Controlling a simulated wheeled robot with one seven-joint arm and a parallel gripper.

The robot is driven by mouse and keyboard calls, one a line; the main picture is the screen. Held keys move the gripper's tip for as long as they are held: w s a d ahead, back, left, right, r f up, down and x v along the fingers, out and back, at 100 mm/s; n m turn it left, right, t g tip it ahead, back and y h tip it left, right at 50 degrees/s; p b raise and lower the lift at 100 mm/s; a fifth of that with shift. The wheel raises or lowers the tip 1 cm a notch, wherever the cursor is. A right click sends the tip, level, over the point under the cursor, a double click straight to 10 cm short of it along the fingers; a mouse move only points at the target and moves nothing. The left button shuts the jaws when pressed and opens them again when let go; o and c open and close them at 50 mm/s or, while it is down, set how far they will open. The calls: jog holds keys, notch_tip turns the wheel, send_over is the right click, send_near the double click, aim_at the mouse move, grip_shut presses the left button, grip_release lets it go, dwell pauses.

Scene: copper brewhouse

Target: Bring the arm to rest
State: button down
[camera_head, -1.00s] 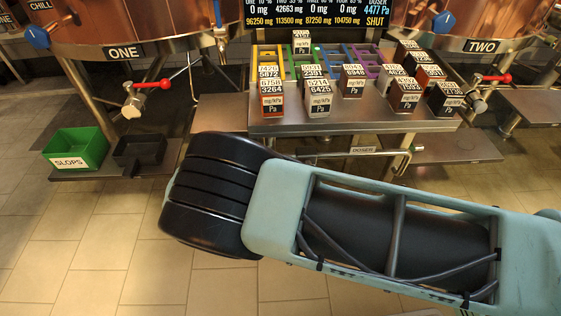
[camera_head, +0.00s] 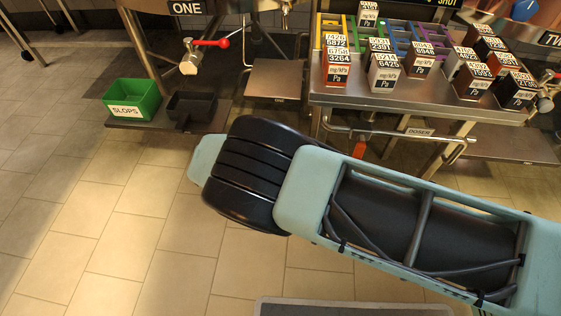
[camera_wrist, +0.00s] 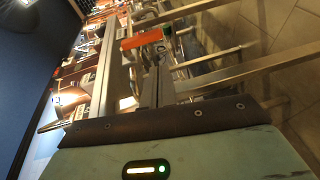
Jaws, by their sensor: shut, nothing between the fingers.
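My arm (camera_head: 420,225) reaches in from the right in the head view, bent at a black joint (camera_head: 250,175) above the tiled floor. Its far end is hidden behind that joint, so my gripper does not show there. In the wrist view my gripper (camera_wrist: 157,82) shows as two grey fingers close together, shut and empty. An orange-red piece (camera_wrist: 142,38) lies beyond the fingertips in the wrist view; I see no contact with it.
A steel bench (camera_head: 400,99) with several labelled blocks stands at upper right, with a rail labelled DOSER (camera_head: 419,132) below its front. A green SLOPS bin (camera_head: 133,99) and a black tray (camera_head: 192,106) stand at left. Floor at lower left is clear.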

jog(key=shift+f+v, duration=0.2)
jog(key=shift+v, duration=1.7)
jog(key=s+d+r+n+g+y, duration=0.1)
jog(key=s+d+r+g+y, duration=0.15)
jog(key=d+r+y, duration=0.35)
jog(key=s+d+r+n+g+y, duration=0.1)
jog(key=r+g+y, duration=0.3)
jog(key=r, duration=0.4)
jog(key=s+d+r+n+t+y, duration=0.1)
jog(key=s+d+r+n+y, duration=0.15)
jog(key=s+d+r, duration=0.35)
jog(key=s+d+r+n+t+y, duration=0.1)
jog(key=s+d+r+t+y, duration=0.2)
jog(key=s, duration=0.5)
notch_tip(320, 180, up, 32)
jog(key=g+y+p, duration=0.1)
jog(key=p, duration=3.1)
jog(key=shift+d+r, duration=0.2)
jog(key=shift+d, duration=0.25)
jog(key=shift+s+g, duration=0.15)
jog(key=shift+g, duration=0.1)
